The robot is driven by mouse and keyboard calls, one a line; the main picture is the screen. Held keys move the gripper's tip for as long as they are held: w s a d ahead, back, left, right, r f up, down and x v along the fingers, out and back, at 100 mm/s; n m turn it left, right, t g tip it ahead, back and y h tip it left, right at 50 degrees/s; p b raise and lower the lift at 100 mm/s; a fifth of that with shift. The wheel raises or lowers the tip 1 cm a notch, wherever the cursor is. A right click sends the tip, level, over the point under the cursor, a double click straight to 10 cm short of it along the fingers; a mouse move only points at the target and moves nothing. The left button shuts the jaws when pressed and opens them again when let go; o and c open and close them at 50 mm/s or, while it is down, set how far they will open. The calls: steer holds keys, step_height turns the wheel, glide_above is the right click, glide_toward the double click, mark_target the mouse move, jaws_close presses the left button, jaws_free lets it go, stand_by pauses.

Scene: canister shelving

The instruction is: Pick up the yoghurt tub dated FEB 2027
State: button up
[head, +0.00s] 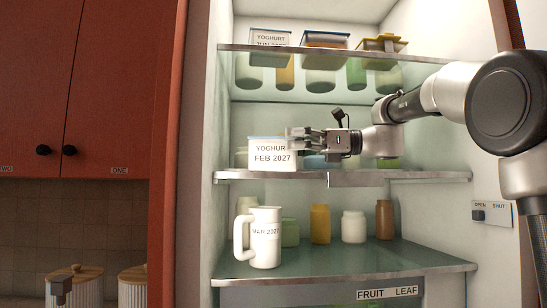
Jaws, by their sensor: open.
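The yoghurt tub labelled FEB 2027 (272,163) stands upright on the middle shelf, near its front edge at the left. It is white with a thin blue rim on top. My gripper (292,138) is open, with its fingers pointing left at the tub's upper right side. The fingers overlap the end of the word YOGHURT. I cannot tell whether they touch the tub or are only in front of it. Another yoghurt tub (270,38) stands on the top shelf, its date hard to read behind the shelf edge.
On the lower shelf (340,266) stand a white jug (265,238) marked MAR 2027 and several jars. Other containers, including a blue one (316,162), stand on the middle shelf behind my gripper. Lidded containers (325,40) fill the top shelf. A red cupboard (110,90) is at left.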

steer(key=shift+w+a, duration=0.15)
steer(key=shift+a, duration=1.3)
steer(key=c, duration=1.4)
